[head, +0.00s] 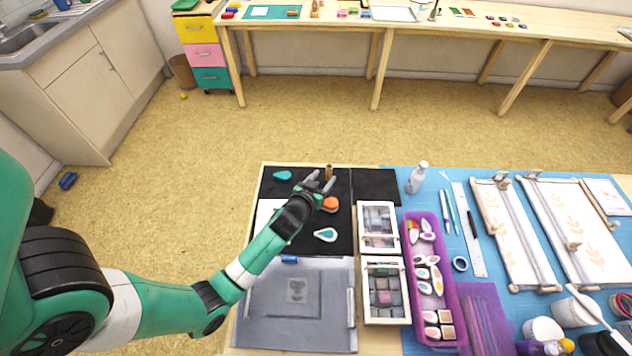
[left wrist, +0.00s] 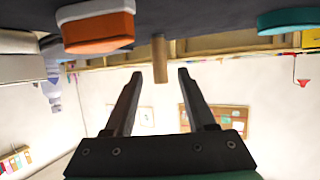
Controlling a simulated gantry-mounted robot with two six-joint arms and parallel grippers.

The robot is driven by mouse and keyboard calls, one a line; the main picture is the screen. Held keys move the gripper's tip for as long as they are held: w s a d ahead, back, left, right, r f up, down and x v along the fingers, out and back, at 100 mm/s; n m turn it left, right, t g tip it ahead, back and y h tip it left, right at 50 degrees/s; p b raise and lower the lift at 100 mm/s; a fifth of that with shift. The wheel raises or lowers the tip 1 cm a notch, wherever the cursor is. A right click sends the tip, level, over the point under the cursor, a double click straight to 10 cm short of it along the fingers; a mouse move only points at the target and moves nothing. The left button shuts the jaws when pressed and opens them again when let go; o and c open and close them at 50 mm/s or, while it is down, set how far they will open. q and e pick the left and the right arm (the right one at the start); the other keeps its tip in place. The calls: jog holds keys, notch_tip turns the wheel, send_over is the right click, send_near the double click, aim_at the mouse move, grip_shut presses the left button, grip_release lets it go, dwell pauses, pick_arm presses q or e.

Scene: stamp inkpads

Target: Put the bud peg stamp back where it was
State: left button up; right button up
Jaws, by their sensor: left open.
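A wooden peg stamp (head: 329,171) stands upright near the back of the black mat (head: 342,238). Its stamp face is hidden, so I cannot tell if it is the bud one. My left gripper (head: 320,181) is open and empty, right at the peg. In the left wrist view, which is upside down, the peg (left wrist: 160,58) shows in the gap between the fingertips (left wrist: 160,75), with clear space on both sides. I cannot tell whether it is between the fingers or just beyond them. My right gripper is not in view.
An orange inkpad (head: 330,204) sits close beside the gripper. A teal inkpad (head: 283,175) and a teardrop pad (head: 325,236) lie on the mat. White-framed boxes (head: 362,245) and a purple tray (head: 408,285) stand to the right.

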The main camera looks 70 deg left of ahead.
pick_arm(q)
jog(key=p+v, duration=0.1)
jog(key=v, duration=0.5)
jog(key=shift+s+d+r, duration=0.15)
jog(key=shift+s+d, duration=0.1)
jog(key=shift+w+r, duration=0.1)
jog(key=w+d+r+m+t+h, duration=0.1)
jog(key=w+d+r+t, duration=0.25)
jog(key=r, duration=0.65)
jog(key=w+d+r+m+t, duration=0.1)
jog(key=w+d+r+t, duration=0.15)
jog(key=w+r, duration=0.45)
jog(key=w+d+r+m+t+h, duration=0.1)
jog(key=w+d+r+t, duration=0.15)
jog(key=r, duration=0.95)
jog(key=s+d+r+m+t+h, duration=0.2)
jog(key=d+r, duration=0.3)
jog(key=r, duration=0.5)
jog(key=s+d+r+m+t+h, duration=0.2)
jog(key=s+d+r+t+h, duration=0.2)
jog(key=r, duration=0.6)
jog(key=s+d+r+m+t+h, duration=0.2)
jog(key=s+d+r+t+h, duration=0.1)
jog(key=d+r, duration=0.4)
notch_tip(320, 180, up, 3)
jog(key=shift+s+d+r, duration=0.1)
jog(key=shift+s+d, duration=0.2)
jog(key=shift+d, duration=0.05)
